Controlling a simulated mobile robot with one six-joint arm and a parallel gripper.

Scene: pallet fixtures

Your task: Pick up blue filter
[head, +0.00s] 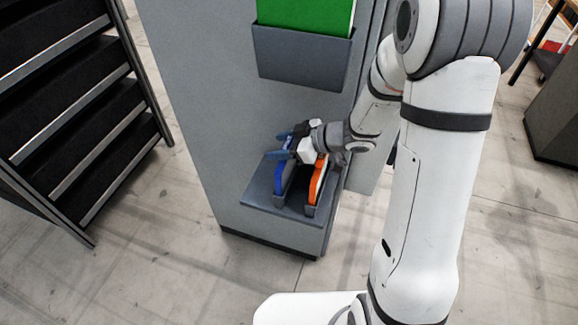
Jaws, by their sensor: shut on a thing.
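The blue filter (281,182) stands upright in the left slot of a grey holder (258,191) low on the grey cabinet's side. My gripper (287,143) is at the top of the blue filter and is shut on it. The fingers and wrist hide the filter's upper part. I cannot tell whether the filter is lifted at all from its slot. An orange filter (318,180) stands in the slot to the right, close beside my gripper.
A grey bin (302,60) with a green item (310,14) hangs on the cabinet (205,110) above my gripper. A dark shelf rack (75,105) stands at the left. The floor (130,270) in front is clear.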

